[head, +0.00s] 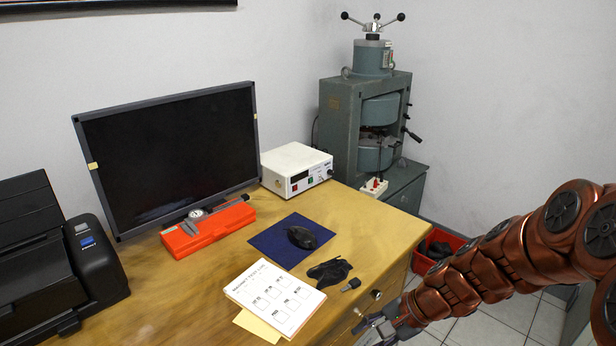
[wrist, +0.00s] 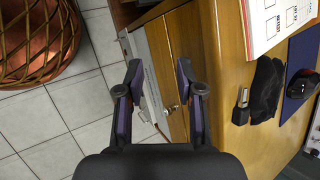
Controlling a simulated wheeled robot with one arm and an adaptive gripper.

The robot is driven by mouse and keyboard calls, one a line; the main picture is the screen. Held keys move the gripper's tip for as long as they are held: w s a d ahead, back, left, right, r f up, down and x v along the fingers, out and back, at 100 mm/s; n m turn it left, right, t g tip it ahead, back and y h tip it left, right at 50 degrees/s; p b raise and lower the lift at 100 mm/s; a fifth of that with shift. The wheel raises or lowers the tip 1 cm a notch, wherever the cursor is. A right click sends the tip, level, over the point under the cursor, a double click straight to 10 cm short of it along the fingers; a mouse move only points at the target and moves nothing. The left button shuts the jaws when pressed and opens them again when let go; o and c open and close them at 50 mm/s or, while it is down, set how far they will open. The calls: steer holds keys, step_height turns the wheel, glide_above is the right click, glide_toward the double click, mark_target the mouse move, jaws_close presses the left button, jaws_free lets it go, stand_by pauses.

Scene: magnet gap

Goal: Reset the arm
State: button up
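My arm reaches in from the right edge of the head view, reddish-brown and jointed, slanting down to the left. My gripper (head: 380,328) is at its end, low beside the front of the wooden desk (head: 385,235). In the wrist view my gripper (wrist: 160,72) shows two dark fingers spread apart with nothing held between them. Behind the gap are the desk's drawer front and a small metal lock or key (wrist: 171,108). I cannot tell whether a finger touches the drawer front.
On the desk are papers (head: 275,297), a black cloth-like item (head: 328,272), a mouse (head: 302,237) on a blue mat (head: 272,243), an orange case (head: 208,229), a monitor (head: 170,155) and a white power supply (head: 297,168). A red bin (head: 424,262) stands on the tiled floor.

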steer(key=s+d+r+n+g+h+p, duration=0.1)
steer(key=s+r+n+p, duration=0.4)
steer(key=s+r, duration=0.6)
steer(key=s+d+r+n+g+h+p, duration=0.2)
steer(key=s+d+r+n+h+p, duration=0.2)
steer(key=s+r+p, duration=0.6)
step_height(320, 180, up, 4)
steer(key=shift+s+d+f+n+h, duration=0.1)
steer(key=shift+s+d+n+h, duration=0.25)
steer(key=shift+s+n+h, duration=0.5)
steer(key=shift+w+a, duration=0.1)
steer(key=shift+w, duration=0.1)
